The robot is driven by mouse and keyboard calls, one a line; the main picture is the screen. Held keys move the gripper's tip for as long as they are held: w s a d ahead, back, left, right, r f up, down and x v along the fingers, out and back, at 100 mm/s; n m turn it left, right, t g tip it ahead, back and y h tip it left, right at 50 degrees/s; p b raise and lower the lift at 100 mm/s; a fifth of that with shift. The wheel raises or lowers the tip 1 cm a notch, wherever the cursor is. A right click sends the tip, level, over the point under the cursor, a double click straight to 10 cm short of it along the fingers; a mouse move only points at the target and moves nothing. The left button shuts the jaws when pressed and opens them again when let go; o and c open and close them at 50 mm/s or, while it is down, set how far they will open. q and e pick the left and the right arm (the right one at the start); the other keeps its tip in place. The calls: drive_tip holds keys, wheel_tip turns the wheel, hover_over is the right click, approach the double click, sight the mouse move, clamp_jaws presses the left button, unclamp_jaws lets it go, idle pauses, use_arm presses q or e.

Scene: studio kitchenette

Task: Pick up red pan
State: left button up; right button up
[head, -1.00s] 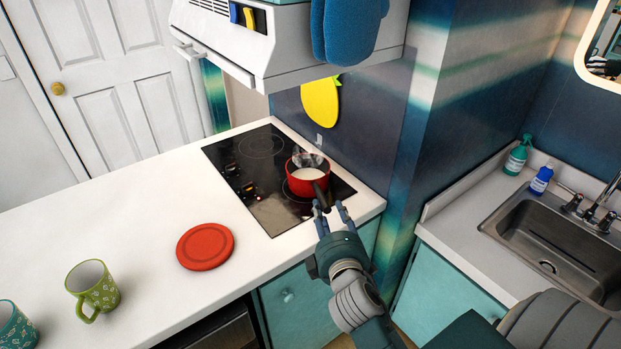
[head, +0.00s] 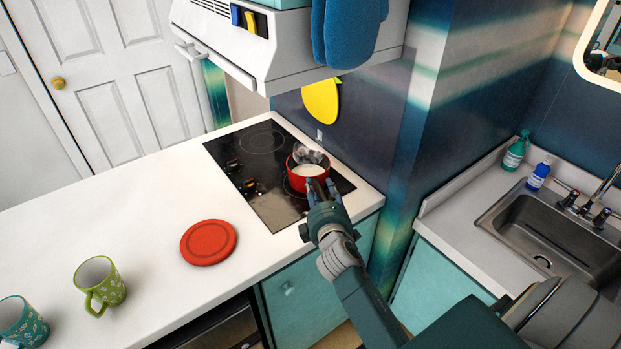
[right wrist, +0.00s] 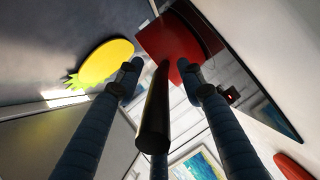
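The red pan (head: 306,176) holds something white and sits on the black cooktop, with a pale, steam-like patch over it. My right gripper (head: 321,188) reaches in from the front right, over the pan's handle side. In the right wrist view the pan's black handle (right wrist: 155,115) lies between the spread fingers of the right gripper (right wrist: 160,80), with gaps on both sides. The red pan body (right wrist: 168,42) is just beyond the fingertips. The gripper is open. In the head view the gripper hides most of the handle. My left gripper is not in view.
The cooktop (head: 258,172) is set in a white counter (head: 140,205). A red round disc (head: 208,242), a green mug (head: 100,284) and a teal mug (head: 22,322) stand to the left. A range hood (head: 285,50) with a blue mitt (head: 345,40) hangs above.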

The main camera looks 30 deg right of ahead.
clamp_jaws()
drive_tip(key=shift+r, duration=0.1)
drive_tip(key=shift+r, duration=0.1)
